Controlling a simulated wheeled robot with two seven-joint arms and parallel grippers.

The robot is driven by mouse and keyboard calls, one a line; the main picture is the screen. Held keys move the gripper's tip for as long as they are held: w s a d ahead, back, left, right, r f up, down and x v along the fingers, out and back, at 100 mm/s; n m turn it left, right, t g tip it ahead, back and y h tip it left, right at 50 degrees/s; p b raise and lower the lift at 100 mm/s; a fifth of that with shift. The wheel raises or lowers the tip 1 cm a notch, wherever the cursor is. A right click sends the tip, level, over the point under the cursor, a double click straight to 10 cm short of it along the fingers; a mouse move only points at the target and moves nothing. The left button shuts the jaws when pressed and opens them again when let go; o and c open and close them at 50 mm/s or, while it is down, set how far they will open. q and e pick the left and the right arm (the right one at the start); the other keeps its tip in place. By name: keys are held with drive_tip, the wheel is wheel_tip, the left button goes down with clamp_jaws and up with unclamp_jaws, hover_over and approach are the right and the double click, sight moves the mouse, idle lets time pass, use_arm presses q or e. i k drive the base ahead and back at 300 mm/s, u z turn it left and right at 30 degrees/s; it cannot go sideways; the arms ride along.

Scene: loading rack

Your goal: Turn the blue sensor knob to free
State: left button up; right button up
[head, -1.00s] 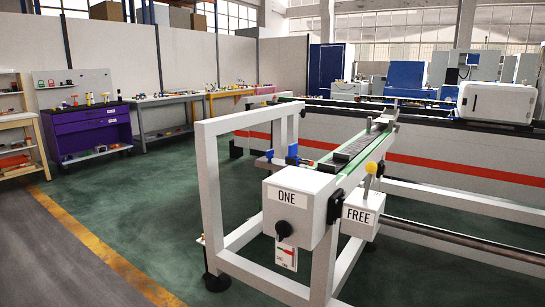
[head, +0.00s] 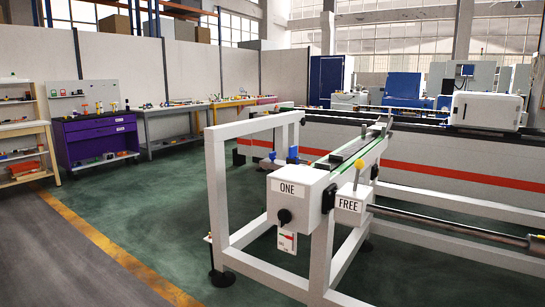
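In the head view, small blue parts that may be the blue sensor knob (head: 293,155) sit on the rack's near end, just above the white box labelled ONE (head: 288,188). They are too small to read their setting. The ONE box has a black rotary knob (head: 285,216) on its front. A white box labelled FREE (head: 349,206) stands to its right, with a yellow ball-topped lever (head: 359,164) rising above it. Neither of my grippers is in view.
A white frame (head: 216,200) stands left of the boxes. A green-edged rail (head: 345,152) runs back from them. A long pipe (head: 450,227) extends right at low height. Green floor (head: 140,205) is open to the left. A purple cabinet (head: 97,140) stands farther back.

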sight(271, 156)
drive_tip(key=u, duration=0.6)
drive_tip(key=i, duration=1.75)
drive_tip(key=z, duration=0.5)
